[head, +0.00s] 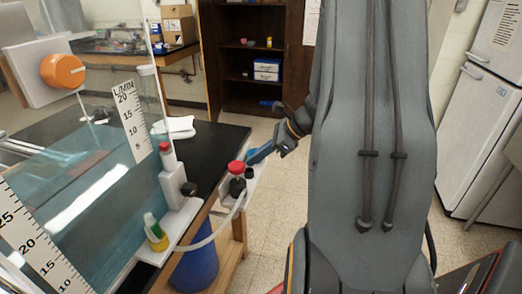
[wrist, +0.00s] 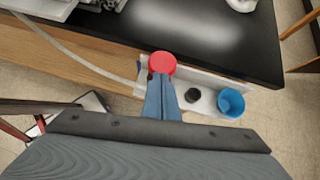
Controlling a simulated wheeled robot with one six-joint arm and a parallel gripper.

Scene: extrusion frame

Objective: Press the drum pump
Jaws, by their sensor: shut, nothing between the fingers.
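A round red cap (head: 237,167) tops a dark body on a white ledge at the table's edge, with a pale hose running from it; it looks like the drum pump. The red cap also shows in the wrist view (wrist: 162,63). My gripper (head: 252,159) is shut and empty, its blue fingers just right of the cap in the head view. In the wrist view the fingertips (wrist: 160,78) overlap the cap's near edge. I cannot tell whether they touch it. The pump's body is mostly hidden by the cap and fingers there.
A black fitting (wrist: 193,95) and a blue cup (wrist: 231,103) sit beside the fingers on the ledge. A second red-topped post (head: 167,153) stands left on a white bracket. A blue drum (head: 195,268) is below the table. Clear floor lies behind the gripper.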

